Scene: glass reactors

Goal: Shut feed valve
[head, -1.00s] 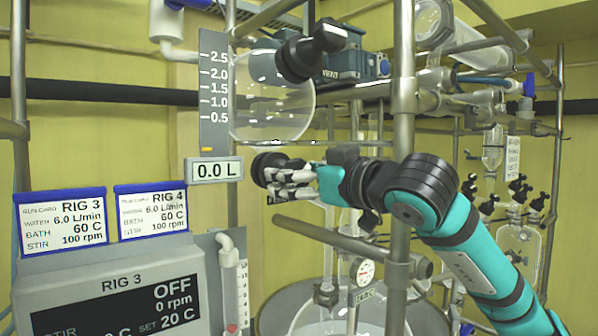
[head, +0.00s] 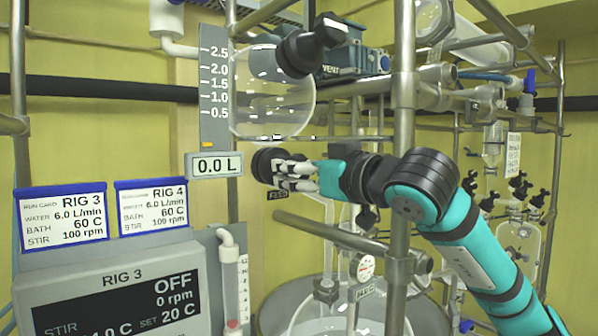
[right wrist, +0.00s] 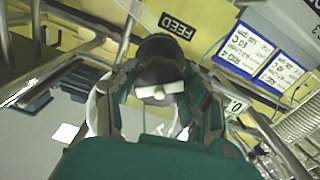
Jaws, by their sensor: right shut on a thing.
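The feed valve is a round dark knob (head: 266,164) below the clear glass vessel, beside a small FEED label (head: 279,194). My right gripper (head: 280,173) reaches it from the right, with its pale fingers shut on the knob. In the right wrist view the dark knob (right wrist: 158,68) sits between the two teal-sided fingers, with a pale bar across its face. The FEED label (right wrist: 178,25) shows just above it there. The fingers partly hide the knob in the head view. My left gripper is not in view.
The glass vessel (head: 270,100) hangs above, with a black VENT knob (head: 312,45) in front. A level readout (head: 214,165) shows 0.0 L. A metal post (head: 402,120) stands close by my right forearm. The RIG 3 panel (head: 115,290) stands lower left and reads OFF.

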